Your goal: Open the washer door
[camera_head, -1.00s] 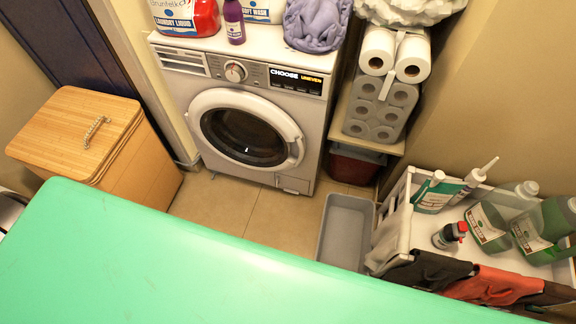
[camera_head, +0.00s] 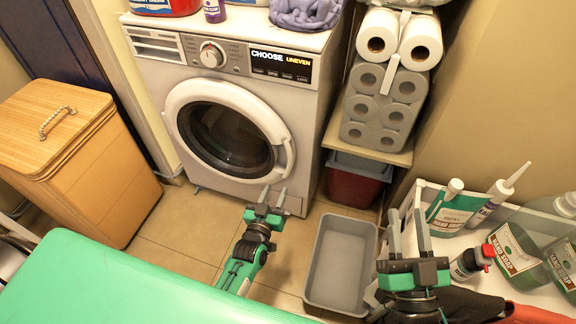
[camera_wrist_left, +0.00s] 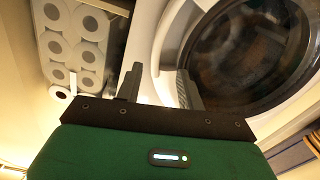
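The white washer (camera_head: 305,100) stands against the back wall with its round door (camera_head: 176,97) shut. The door handle (camera_head: 290,155) is on the right side of the door ring. My left gripper (camera_head: 274,190) is open and empty, just below the handle in the head view. In the left wrist view its two fingers (camera_wrist_left: 158,85) are apart, with the door ring (camera_wrist_left: 147,45) and dark glass (camera_wrist_left: 245,55) beyond them. Contact with the door cannot be told. My right gripper (camera_head: 407,212) is open and empty, over the right side near the white crate.
A grey bin (camera_head: 340,262) stands on the floor between my grippers. Paper rolls (camera_head: 383,105) sit on a shelf right of the washer. Bottles (camera_head: 455,205) fill the crate at right. A wooden hamper (camera_head: 60,140) stands left, and a green surface (camera_head: 110,285) fills the front.

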